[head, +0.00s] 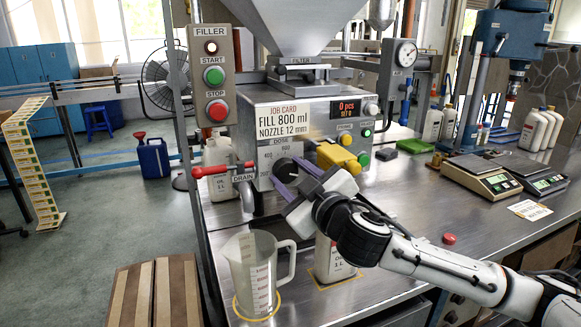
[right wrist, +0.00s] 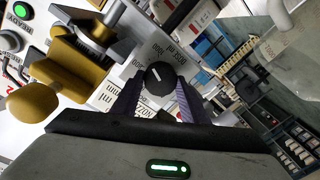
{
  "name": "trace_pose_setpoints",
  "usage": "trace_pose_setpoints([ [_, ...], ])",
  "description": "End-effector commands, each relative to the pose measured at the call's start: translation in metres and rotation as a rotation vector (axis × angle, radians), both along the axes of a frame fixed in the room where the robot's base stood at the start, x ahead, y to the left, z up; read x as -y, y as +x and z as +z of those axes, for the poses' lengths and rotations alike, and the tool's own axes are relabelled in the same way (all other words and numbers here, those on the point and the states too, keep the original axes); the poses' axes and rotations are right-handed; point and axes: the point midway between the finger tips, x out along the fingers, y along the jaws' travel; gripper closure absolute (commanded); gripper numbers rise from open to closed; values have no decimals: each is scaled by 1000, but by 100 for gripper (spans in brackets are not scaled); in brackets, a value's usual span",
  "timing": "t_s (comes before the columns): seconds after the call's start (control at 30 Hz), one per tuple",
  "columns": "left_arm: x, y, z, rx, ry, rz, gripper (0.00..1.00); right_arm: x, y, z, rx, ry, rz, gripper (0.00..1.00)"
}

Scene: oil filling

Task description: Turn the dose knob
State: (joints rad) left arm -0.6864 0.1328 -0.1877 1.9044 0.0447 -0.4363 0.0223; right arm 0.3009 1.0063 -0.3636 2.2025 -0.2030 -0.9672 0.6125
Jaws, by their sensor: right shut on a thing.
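The black dose knob (head: 284,169) is on the front of the filler machine (head: 262,107), under the DOSE lettering and below the job card (head: 283,122), which reads "FILL 800 ml, NOZZLE 12 mm". My right gripper (head: 291,176) reaches in from the right with its purple fingers around the knob, and partly hides it and its scale. In the right wrist view the knob (right wrist: 159,76) sits between the two fingers, gripped, with a short white pointer line on its face. The scale numbers near the pointer are too small to read surely. My left gripper is not in view.
A yellow handle (head: 338,157) is just right of the knob, and the red drain lever (head: 222,170) to its left. A clear measuring jug (head: 252,270) and a white bottle (head: 332,262) stand below on the steel bench. Scales (head: 482,175) stand farther right.

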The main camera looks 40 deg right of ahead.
Motion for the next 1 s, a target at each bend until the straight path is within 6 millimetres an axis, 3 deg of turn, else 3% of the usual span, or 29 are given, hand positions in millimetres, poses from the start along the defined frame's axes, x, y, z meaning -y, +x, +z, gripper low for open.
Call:
trace_pose_setpoints([
  [0.43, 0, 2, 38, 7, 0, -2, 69, -1, 0, 2, -96, -382, 0, 82],
  [1.0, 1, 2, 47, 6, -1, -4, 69, -2, 0, 0, -147, -607, 1, 82],
])
